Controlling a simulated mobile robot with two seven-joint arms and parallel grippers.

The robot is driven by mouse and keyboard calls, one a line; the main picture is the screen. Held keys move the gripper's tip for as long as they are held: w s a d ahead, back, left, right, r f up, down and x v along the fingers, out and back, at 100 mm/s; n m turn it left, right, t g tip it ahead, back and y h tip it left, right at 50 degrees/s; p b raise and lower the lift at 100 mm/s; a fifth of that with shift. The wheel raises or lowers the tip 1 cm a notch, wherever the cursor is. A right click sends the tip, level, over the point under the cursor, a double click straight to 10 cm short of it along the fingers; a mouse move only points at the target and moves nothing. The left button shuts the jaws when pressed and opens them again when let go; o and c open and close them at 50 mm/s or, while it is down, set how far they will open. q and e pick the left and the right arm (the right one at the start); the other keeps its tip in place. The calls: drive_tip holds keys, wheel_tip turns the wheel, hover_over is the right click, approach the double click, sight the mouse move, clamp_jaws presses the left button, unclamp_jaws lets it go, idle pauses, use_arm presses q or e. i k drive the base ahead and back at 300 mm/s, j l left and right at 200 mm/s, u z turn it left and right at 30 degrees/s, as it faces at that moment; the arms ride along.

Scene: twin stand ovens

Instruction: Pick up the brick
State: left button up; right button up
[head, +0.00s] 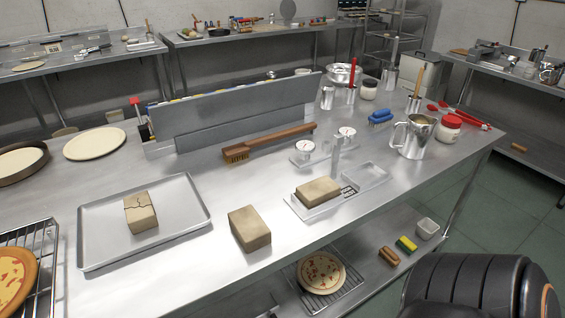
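Three tan bricks show in the head view. One plain brick (249,228) lies flat on the steel table, near its front edge. A second brick (318,191) rests on the platform of a small scale-like device (300,207) to the right. A third brick (140,213), with a dark crack across it, lies on a metal tray (92,244) at the left. All three stand apart from each other.
A wooden brush (270,142) lies behind the bricks, before a long grey metal panel (245,112). A metal pitcher (413,137) and a red-lidded jar (449,128) stand at the right. A pizza on a rack (12,275) is at the left. Bare table surrounds the plain brick.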

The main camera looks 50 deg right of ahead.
sight(253, 234)
drive_tip(key=l+z, duration=0.1)
drive_tip(key=z, duration=0.25)
drive_tip(key=l+z, duration=0.1)
drive_tip(key=z, duration=0.25)
drive_tip(key=i+l+z, duration=0.1)
drive_tip(key=z, duration=0.25)
